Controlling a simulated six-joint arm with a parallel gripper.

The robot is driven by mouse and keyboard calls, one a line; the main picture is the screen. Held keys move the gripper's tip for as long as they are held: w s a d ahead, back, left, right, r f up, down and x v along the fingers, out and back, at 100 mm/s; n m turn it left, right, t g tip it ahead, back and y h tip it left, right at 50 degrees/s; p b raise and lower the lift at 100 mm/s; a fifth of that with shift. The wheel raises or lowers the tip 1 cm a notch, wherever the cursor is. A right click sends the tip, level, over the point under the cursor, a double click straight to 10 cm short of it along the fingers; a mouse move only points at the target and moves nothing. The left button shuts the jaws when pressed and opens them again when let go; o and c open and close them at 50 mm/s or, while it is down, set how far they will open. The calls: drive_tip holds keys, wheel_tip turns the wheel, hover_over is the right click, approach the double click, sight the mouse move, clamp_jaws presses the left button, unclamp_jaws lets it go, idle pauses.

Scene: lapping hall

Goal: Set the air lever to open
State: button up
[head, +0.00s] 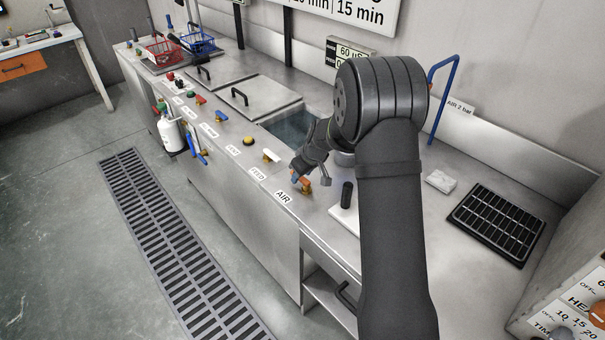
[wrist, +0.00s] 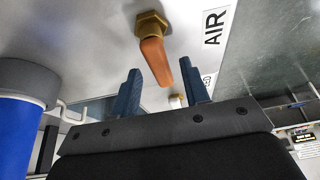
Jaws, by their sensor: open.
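The air lever (wrist: 155,60) is an orange handle on a brass hex fitting, beside a white label reading AIR (wrist: 215,26). In the wrist view the handle points toward my gripper (wrist: 168,92), and its tip lies between the two blue fingers, with gaps on both sides. The jaws are open and hold nothing. In the head view the lever (head: 306,186) shows small on the bench's front edge by the AIR label (head: 283,196). My gripper (head: 295,177) is right next to it there, partly covering it. I cannot tell whether the fingers touch the handle.
The steel bench (head: 415,210) carries a row of other labelled levers, a sink (head: 290,125) with lids and a dark cylinder (head: 347,195) on a white pad. A black tray (head: 498,222) lies at right.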

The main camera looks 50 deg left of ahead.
clamp_jaws()
drive_tip(key=m+t, duration=0.1)
drive_tip(key=m, duration=0.3)
drive_tip(key=shift+w+d+m+t+h, duration=0.1)
drive_tip(key=shift+w+m+t+h, duration=0.2)
drive_tip(key=shift+w+t, duration=0.1)
drive_tip(key=m, duration=0.1)
drive_tip(key=m+t, duration=0.1)
drive_tip(key=m, duration=0.1)
drive_tip(key=m+h, duration=0.1)
drive_tip(key=m, duration=0.1)
drive_tip(key=shift+w+d+t, duration=0.25)
drive_tip(key=shift+w+t, duration=0.05)
drive_tip(key=shift+w, duration=0.05)
drive_tip(key=m, duration=0.2)
drive_tip(key=m+h, duration=0.1)
drive_tip(key=shift+w+d+m+t, duration=0.15)
drive_tip(key=shift+d+m+t, duration=0.1)
drive_tip(key=shift+m+t, duration=0.15)
drive_tip(key=shift+d+m+h, duration=0.2)
drive_tip(key=shift+m+h, duration=0.3)
drive_tip(key=shift+m, duration=0.6)
drive_tip(key=shift+d+m+h, duration=0.2)
drive_tip(key=shift+m+h, duration=0.3)
drive_tip(key=shift+m, duration=0.6)
